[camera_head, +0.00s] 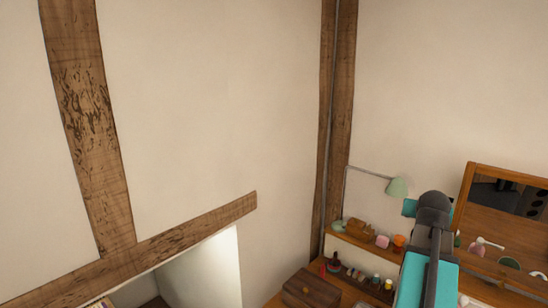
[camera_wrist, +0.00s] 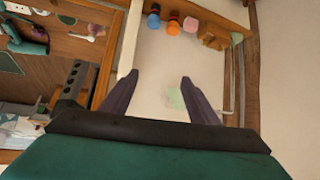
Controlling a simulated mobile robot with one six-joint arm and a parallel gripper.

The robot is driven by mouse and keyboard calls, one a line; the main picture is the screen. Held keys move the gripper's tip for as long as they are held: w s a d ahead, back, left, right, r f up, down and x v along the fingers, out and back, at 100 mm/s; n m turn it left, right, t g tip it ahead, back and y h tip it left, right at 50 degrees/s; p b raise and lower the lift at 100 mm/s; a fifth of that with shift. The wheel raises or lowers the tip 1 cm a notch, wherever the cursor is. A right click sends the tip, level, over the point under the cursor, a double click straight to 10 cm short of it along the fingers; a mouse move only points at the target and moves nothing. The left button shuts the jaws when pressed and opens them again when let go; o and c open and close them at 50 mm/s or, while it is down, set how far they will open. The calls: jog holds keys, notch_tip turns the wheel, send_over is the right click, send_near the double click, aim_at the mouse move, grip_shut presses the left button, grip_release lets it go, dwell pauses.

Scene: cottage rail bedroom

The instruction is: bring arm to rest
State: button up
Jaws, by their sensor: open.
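My arm (camera_head: 428,270), teal and black, rises at the lower right of the head view, in front of a wooden dresser and its mirror. My gripper (camera_wrist: 154,84) shows in the wrist view with its two dark fingers spread apart and nothing between them. Behind the fingers is a pale wall with a light green patch that looks like the lamp shade. In the head view the fingers cannot be made out clearly.
A framed mirror (camera_head: 505,215) stands right of my arm. A green lamp (camera_head: 397,187) hangs close to its left. A shelf (camera_head: 362,243) holds several small items, with a wooden box (camera_head: 311,289) below. A timber beam (camera_head: 150,256) crosses the left wall.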

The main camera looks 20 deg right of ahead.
jog(key=w+a+f+n+y, duration=0.2)
jog(key=w+a+f, duration=0.3)
jog(key=a+f, duration=0.25)
jog(key=w+a+f+n+g+y, duration=0.15)
jog(key=w+a+f, duration=0.25)
jog(key=a+f, duration=0.4)
jog(key=w+a+f+n+y, duration=0.1)
jog(key=w+a+f+y, duration=0.1)
jog(key=w+a+f, duration=0.6)
jog(key=s+a+f+n+g+y, duration=0.15)
jog(key=s+a+f, duration=0.25)
jog(key=a+f, duration=0.55)
jog(key=s+a+f+n+g, duration=0.2)
jog(key=s+a+f, duration=0.15)
jog(key=a, duration=1.05)
jog(key=s+a+f+n+g+y, duration=0.15)
jog(key=s+a+f, duration=0.25)
jog(key=a+f, duration=0.6)
jog(key=s+a+f+g+b, duration=0.2)
jog(key=s+f+g+b, duration=0.4)
jog(key=s+f, duration=1.9)
jog(key=f+n+b, duration=0.1)
jog(key=b, duration=0.5)
jog(key=shift+f, duration=0.4)
jog(key=shift+s+a, duration=0.1)
